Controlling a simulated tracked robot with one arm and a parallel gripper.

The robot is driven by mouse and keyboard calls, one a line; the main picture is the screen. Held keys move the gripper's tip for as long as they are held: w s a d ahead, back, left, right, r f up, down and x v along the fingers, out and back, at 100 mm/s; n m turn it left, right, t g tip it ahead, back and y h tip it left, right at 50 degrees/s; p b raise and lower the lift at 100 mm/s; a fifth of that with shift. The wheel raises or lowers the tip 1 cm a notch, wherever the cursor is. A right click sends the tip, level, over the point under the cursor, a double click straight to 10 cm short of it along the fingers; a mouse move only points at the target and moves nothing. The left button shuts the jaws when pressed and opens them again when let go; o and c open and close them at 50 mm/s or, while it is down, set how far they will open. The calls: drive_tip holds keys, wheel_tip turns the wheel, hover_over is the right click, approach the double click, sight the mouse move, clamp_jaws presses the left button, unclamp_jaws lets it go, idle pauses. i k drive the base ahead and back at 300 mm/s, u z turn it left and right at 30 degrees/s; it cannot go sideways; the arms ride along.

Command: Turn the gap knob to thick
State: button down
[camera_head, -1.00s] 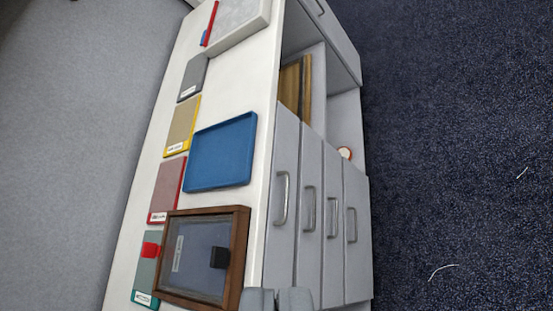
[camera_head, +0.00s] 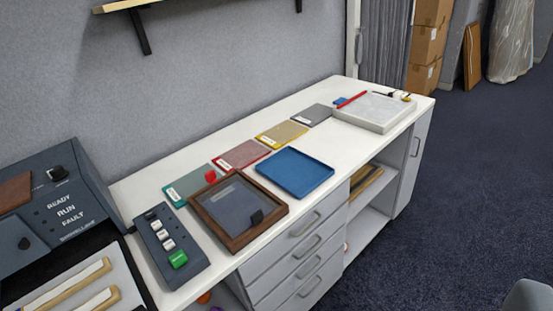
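A dark grey machine (camera_head: 62,243) with a sloped panel stands at the left end of the white table and is cut off by the left edge. Its panel reads READY, RUN and FAULT. My gripper's fingertips are not visible, and nothing touches either knob.
A grey button box (camera_head: 168,246) with a green button lies beside the machine. Right of it are a wood-framed tray (camera_head: 233,241), a blue tray (camera_head: 330,173) and several coloured flat pads. Drawers front the table. A grey rounded shape (camera_head: 530,297), unclear what, fills the lower right corner.

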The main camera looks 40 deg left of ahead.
sight(57, 174)
drive_tip(key=u, duration=2.35)
drive_tip(key=k, duration=0.45)
drive_tip(key=z, duration=0.5)
drive_tip(key=i, duration=1.5)
drive_tip(key=u, duration=0.55)
